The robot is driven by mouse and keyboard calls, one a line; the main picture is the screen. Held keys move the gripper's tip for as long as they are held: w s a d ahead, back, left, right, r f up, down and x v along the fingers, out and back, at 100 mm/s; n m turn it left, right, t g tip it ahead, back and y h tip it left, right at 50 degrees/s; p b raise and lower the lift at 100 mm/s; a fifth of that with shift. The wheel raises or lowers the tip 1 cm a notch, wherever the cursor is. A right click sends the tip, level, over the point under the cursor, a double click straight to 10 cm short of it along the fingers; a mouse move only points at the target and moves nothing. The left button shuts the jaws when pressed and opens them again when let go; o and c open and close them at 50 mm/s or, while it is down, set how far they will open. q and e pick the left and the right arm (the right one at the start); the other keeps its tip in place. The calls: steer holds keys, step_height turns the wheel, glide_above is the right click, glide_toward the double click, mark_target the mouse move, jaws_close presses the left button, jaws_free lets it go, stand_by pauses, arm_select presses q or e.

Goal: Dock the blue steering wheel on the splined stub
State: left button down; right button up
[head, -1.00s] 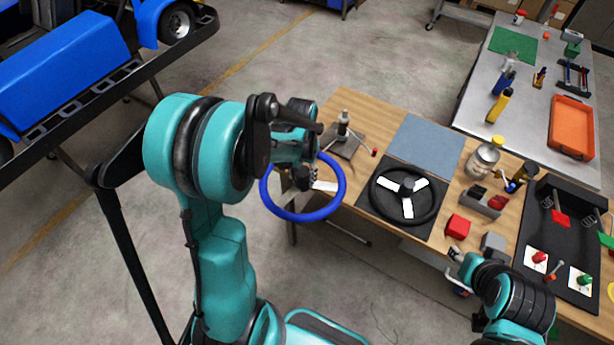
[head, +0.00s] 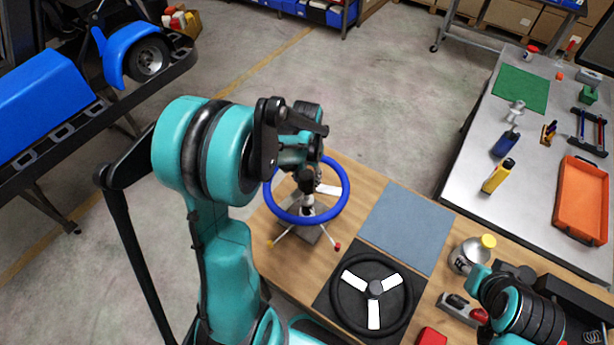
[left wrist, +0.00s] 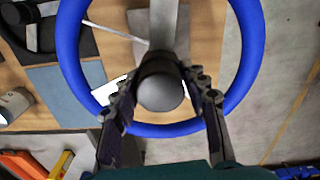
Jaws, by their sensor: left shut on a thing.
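The blue steering wheel (head: 347,192) is held by my left gripper (head: 307,180). In the left wrist view the blue rim (left wrist: 247,50) circles my left gripper (left wrist: 160,88), whose two fingers close on either side of the wheel's round grey hub. White spokes show beside the fingers. In the head view the wheel overlaps a metal stand (head: 310,232) with thin arms tipped red and yellow, at the table's left end. The stand's upright lies behind the hub in the wrist view. The splined stub is mostly hidden; I cannot tell whether the hub touches it. My right gripper is not visible.
A black steering wheel (head: 405,312) with white spokes lies on a dark mat nearby. A blue-grey mat (head: 408,225) is bare. A jar (head: 461,258) stands by my right arm. A grey bench (head: 520,150) with an orange tray (head: 580,205) is at right.

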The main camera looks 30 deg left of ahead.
mark_target(307, 190)
arm_select(q)
steer(key=shift+w, duration=0.3)
steer(key=shift+s+f+b, duration=0.2)
steer(key=shift+f+b, duration=0.25)
steer(key=shift+f, duration=0.3)
step_height(307, 190, down, 3)
steer(key=shift+w+r+b, duration=0.1)
steer(key=shift+r+b, duration=0.05)
steer(key=shift+b, duration=1)
steer(key=shift+f+b, duration=0.45)
steer(key=shift+f, duration=0.25)
steer(key=shift+b, duration=0.3)
steer(key=shift+f+b, duration=0.6)
steer(key=shift+f, duration=0.05)
